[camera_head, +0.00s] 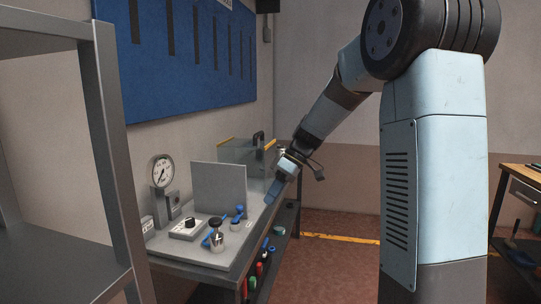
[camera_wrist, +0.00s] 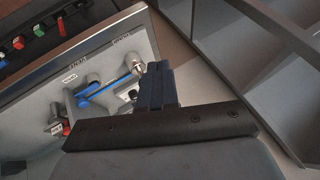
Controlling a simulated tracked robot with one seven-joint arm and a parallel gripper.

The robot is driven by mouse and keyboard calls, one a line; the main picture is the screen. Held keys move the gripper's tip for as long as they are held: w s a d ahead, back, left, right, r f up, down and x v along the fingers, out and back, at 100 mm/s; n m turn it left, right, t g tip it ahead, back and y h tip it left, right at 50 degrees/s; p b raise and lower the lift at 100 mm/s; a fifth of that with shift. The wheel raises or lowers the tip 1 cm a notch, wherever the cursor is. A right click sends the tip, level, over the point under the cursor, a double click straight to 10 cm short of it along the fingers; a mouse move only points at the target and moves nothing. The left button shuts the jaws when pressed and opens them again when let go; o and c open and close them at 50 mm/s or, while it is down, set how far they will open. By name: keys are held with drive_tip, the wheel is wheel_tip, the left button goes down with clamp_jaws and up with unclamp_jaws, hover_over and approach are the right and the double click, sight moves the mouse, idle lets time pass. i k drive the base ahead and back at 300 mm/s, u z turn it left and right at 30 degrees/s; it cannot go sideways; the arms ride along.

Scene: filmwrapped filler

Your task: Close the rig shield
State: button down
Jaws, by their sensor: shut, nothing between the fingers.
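I cannot tell how far open the shield is. My gripper (camera_head: 274,191) is shut and empty, pointing down at the bench's right edge, right of the grey panel. In the wrist view its dark fingers (camera_wrist: 158,85) are together, over or near a rig plate with blue-handled valves (camera_wrist: 103,86); the shield is not recognisable there.
The bench (camera_head: 190,257) carries a pressure gauge (camera_head: 162,171), a small control box (camera_head: 188,228) and a black-knobbed fitting (camera_head: 216,236). A grey shelf frame (camera_head: 112,150) stands at the left. A wooden-topped workbench (camera_head: 525,175) is at the far right. Floor right of the bench is clear.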

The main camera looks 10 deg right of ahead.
sight(232, 141)
drive_tip(key=z, duration=0.3)
drive_tip(key=i, duration=0.85)
drive_tip(key=z, duration=0.9)
drive_tip(key=i, duration=1.05)
drive_tip(key=u, duration=0.3)
drive_tip(key=i, duration=0.9)
drive_tip(key=u, duration=1.05)
drive_tip(key=i, duration=0.2)
drive_tip(key=u, duration=0.2)
